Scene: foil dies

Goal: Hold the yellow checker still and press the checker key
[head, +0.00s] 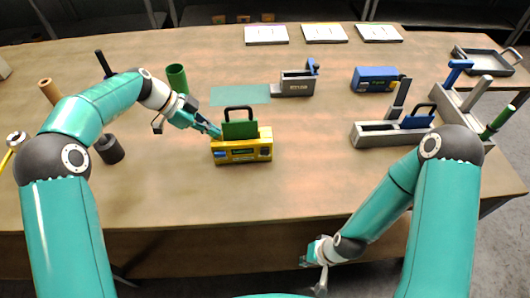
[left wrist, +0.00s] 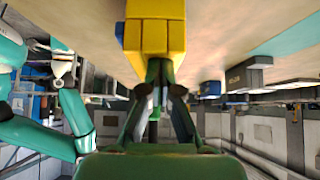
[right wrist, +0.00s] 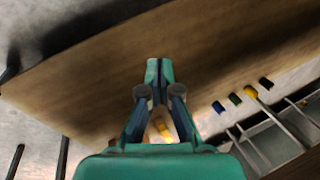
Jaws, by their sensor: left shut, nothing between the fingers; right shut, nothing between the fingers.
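The yellow checker (head: 241,150) stands on the table, left of centre. A green plate with a black handle (head: 240,124) stands upright in or on it. Its front has a small display and dark round spots; I cannot tell which is the key. My left gripper (head: 217,132) is shut and empty at the checker's upper left. In the left wrist view the yellow checker (left wrist: 155,35) lies just beyond the shut fingertips (left wrist: 161,66); I cannot tell whether they touch. My right gripper (head: 316,264) is shut and empty, in front of the table's front edge; its fingers (right wrist: 159,68) meet in the right wrist view.
A grey die holder (head: 292,84), a blue box (head: 374,79) and a larger grey stand (head: 375,134) sit to the right. A green cup (head: 177,78) and a dark cylinder (head: 109,149) are to the left. The table front right of the checker is clear.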

